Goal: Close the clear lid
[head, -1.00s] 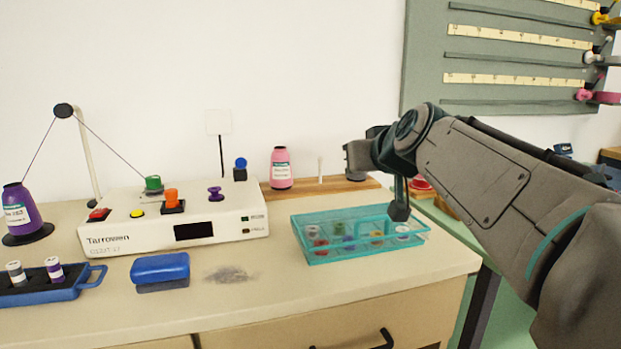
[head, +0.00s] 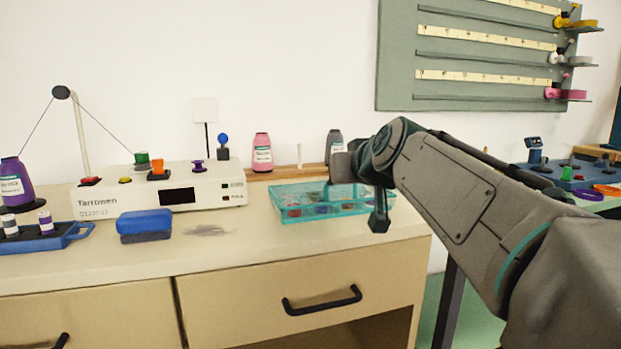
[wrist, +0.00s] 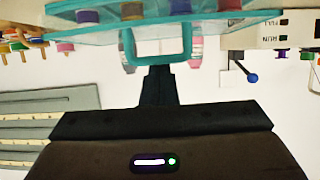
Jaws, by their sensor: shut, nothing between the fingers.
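The clear teal-edged box (head: 290,214) sits on the counter with several small coloured spools inside. Its clear lid appears to lie low and roughly flat over the box in the head view; I cannot tell whether it is fully down. In the wrist view, which is upside down, the box's teal edge (wrist: 90,33) and a teal rectangular loop (wrist: 157,62) show near the fingers. My gripper (head: 378,225) is shut and empty, pointing down at the box's front right. It also shows in the wrist view (wrist: 158,72). My arm hides the box's back right corner.
A white machine (head: 110,202) stands left of the box, with a blue case (head: 144,223) in front. A pink bottle (head: 262,152) and a grey bottle (head: 334,142) stand behind. The counter's front edge is close to my gripper.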

